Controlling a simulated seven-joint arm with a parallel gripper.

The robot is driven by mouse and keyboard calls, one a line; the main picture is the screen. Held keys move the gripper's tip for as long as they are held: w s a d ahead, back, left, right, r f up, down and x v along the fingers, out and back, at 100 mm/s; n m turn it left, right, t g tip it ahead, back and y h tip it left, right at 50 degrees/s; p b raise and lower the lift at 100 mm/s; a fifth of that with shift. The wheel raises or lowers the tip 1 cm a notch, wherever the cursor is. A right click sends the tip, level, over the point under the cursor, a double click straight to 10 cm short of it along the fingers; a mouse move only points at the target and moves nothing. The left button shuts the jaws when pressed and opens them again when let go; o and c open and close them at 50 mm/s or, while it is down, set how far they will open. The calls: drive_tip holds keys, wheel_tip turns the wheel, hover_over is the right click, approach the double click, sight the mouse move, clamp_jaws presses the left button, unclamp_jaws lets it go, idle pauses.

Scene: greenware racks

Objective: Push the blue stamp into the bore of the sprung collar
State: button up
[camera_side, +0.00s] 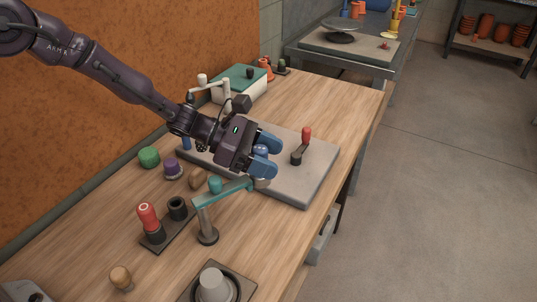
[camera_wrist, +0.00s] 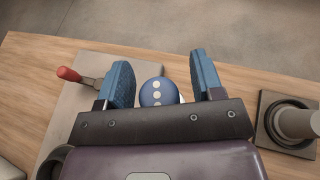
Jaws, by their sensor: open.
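The blue stamp shows its round knob with white dots (camera_wrist: 158,93) in the wrist view. In the side view the knob (camera_side: 261,149) sits between the blue fingers of my gripper. My gripper (camera_wrist: 160,82) is open, with a gap on both sides of the knob in the wrist view. The stamp's lower part is hidden. A teal arm (camera_side: 222,193) on a post ends at a small pale round part (camera_side: 260,183) just below my gripper. I cannot tell whether that part is the sprung collar, or whether the stamp is in a bore.
A grey slab (camera_side: 310,185) carries a red-handled clamp (camera_side: 304,143). A red-topped stamp (camera_side: 148,217) and a black cup (camera_side: 178,206) share a dark plate. Green (camera_side: 149,156) and purple (camera_side: 172,168) pieces stand left. A grey cylinder fixture (camera_side: 212,285) is in front.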

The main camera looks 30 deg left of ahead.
drive_tip(key=v, duration=1.3)
drive_tip(key=shift+f, duration=0.1)
drive_tip(key=s+a+m+g+y, duration=0.2)
drive_tip(key=s+m+g+y, duration=0.25)
drive_tip(key=s+m, duration=0.55)
drive_tip(key=s+a+r+m+t+y, duration=0.2)
drive_tip(key=s+a+r+m+y, duration=0.2)
drive_tip(key=s+r, duration=0.4)
drive_tip(key=s+a+r+m+t+y, duration=0.3)
drive_tip(key=s+a+r+m, duration=0.3)
drive_tip(key=s+r+m, duration=0.2)
drive_tip(key=shift+s+y, duration=0.5)
drive_tip(key=shift+y, duration=0.05)
